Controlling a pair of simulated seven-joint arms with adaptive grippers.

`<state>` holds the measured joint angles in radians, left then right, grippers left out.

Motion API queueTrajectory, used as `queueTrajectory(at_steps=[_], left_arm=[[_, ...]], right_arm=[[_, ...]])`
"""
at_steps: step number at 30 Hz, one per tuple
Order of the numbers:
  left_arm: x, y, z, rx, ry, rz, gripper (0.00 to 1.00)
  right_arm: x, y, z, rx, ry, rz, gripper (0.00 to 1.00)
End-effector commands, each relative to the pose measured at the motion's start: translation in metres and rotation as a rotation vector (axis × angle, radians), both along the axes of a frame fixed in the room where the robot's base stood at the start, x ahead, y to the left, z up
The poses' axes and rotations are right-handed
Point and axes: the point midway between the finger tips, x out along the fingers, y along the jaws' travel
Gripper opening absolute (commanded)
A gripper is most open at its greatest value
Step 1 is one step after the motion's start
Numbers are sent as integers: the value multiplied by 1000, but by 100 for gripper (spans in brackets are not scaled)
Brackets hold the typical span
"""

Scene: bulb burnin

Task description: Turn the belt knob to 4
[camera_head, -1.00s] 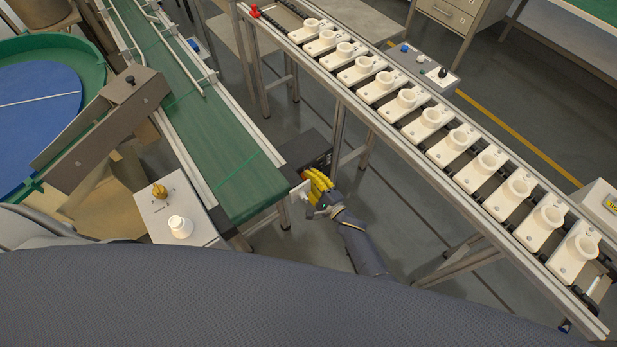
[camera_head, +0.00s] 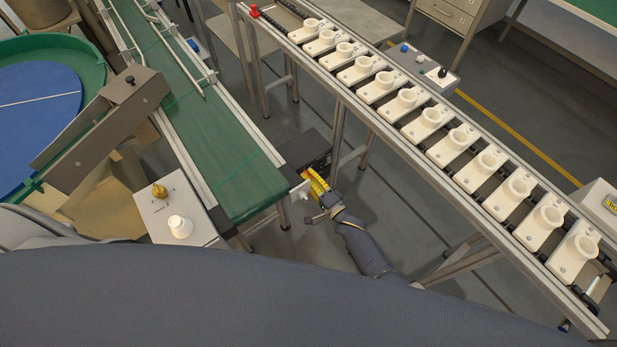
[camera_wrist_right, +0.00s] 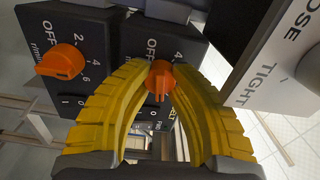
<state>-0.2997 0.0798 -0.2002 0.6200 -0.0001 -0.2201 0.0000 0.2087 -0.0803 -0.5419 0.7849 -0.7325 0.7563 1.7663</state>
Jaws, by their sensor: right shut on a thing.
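In the right wrist view an orange belt knob (camera_wrist_right: 160,80) sits on a dark control box (camera_wrist_right: 190,50). The markings OFF and 4 show beside the knob, and part of its label shows below. Exactly which mark the knob points at is hard to tell. My right gripper (camera_wrist_right: 163,90) has its yellow fingers on both sides of this knob and is shut on it. In the head view my right gripper (camera_head: 315,186) is at the dark box (camera_head: 307,150) by the end of the green conveyor; the knob is hidden there. My left gripper is not in view.
A second orange knob (camera_wrist_right: 60,61) with its own dial is left of the held one. The green conveyor (camera_head: 215,135) and a rail of white holders (camera_head: 430,120) flank the arm.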

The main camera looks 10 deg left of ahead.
Motion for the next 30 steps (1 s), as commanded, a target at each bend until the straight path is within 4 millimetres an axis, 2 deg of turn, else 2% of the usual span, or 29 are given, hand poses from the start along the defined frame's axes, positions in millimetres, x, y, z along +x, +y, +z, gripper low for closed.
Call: queueTrajectory(at_steps=[1,11,12,20,30], left_arm=[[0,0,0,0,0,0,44],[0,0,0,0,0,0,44],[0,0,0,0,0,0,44],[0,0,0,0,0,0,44],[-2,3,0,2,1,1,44]], right_arm=[[-5,7,0,-1,-1,10,0],[-5,7,-1,-2,-2,11,0],[-6,7,-1,-2,-2,11,24],[-4,5,-1,-3,-3,7,54],[-4,-1,-1,-4,-3,3,55]])
